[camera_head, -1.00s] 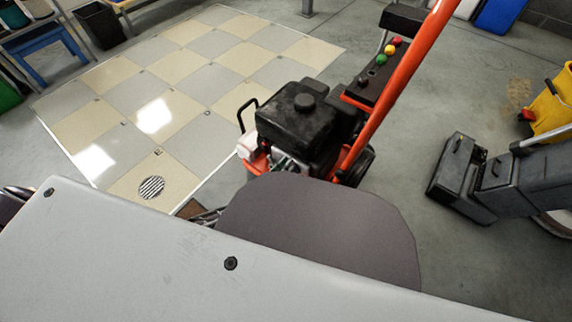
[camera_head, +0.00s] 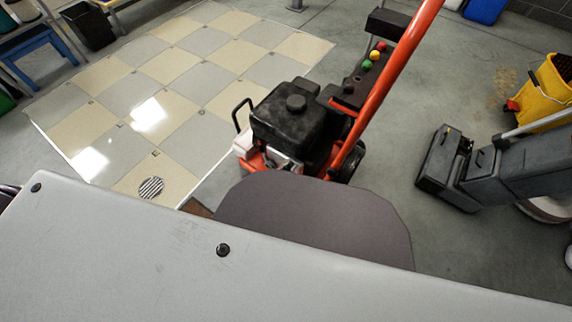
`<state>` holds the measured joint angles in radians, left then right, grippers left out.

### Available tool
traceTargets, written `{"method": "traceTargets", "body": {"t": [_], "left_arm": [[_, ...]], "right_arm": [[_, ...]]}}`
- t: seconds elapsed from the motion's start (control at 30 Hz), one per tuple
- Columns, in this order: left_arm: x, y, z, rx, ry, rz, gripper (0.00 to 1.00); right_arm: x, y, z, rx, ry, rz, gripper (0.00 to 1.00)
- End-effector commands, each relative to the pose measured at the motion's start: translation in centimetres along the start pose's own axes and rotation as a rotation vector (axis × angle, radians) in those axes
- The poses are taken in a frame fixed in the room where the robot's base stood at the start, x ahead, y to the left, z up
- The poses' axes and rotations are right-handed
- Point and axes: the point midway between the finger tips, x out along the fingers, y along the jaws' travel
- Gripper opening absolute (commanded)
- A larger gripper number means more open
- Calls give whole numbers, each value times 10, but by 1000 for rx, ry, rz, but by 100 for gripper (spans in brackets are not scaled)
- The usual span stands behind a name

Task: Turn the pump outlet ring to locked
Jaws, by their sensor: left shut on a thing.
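The pump machine stands on the floor beyond my body, with a black engine housing (camera_head: 290,122), an orange handle bar (camera_head: 385,90) and a silvery part low on its front (camera_head: 284,163). The outlet ring cannot be made out in this view. My large light grey panel (camera_head: 120,245) and a dark rounded part (camera_head: 312,225) cover the near side of the machine. Neither gripper's fingers can be made out; they are hidden or out of the picture. A small brown patch (camera_head: 199,209) shows at the panel's edge.
A tiled floor area (camera_head: 165,75) with a round drain (camera_head: 151,187) lies left of the machine. A dark grey machine (camera_head: 480,170) and a yellow mop bucket (camera_head: 548,95) stand at right. A black bin (camera_head: 90,27) and a blue stool (camera_head: 40,50) are at back left.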

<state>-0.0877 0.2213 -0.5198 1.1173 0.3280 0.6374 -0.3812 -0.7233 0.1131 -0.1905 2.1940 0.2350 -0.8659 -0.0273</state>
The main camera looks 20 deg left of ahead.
Motion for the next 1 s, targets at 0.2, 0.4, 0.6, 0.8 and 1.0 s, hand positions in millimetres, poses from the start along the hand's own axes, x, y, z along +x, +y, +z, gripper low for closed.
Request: {"method": "traceTargets", "body": {"t": [0.2, 0.4, 0.6, 0.8, 1.0], "left_arm": [[0, 9, 0, 154, 0, -1, 0], [0, 13, 1, 241, 0, 0, 0], [0, 15, 2, 273, 0, 0, 0], [0, 15, 2, 277, 0, 1, 0], [0, 15, 2, 276, 0, 1, 23]], "right_arm": [[-8, -2, -4, -9, -26, 7, 40], [-14, -3, -14, -19, -17, 8, 40], [-14, -1, -12, -27, -25, 11, 40], [-14, 1, -9, -33, -32, 13, 40], [-13, 0, -8, -31, -33, 13, 40]]}}
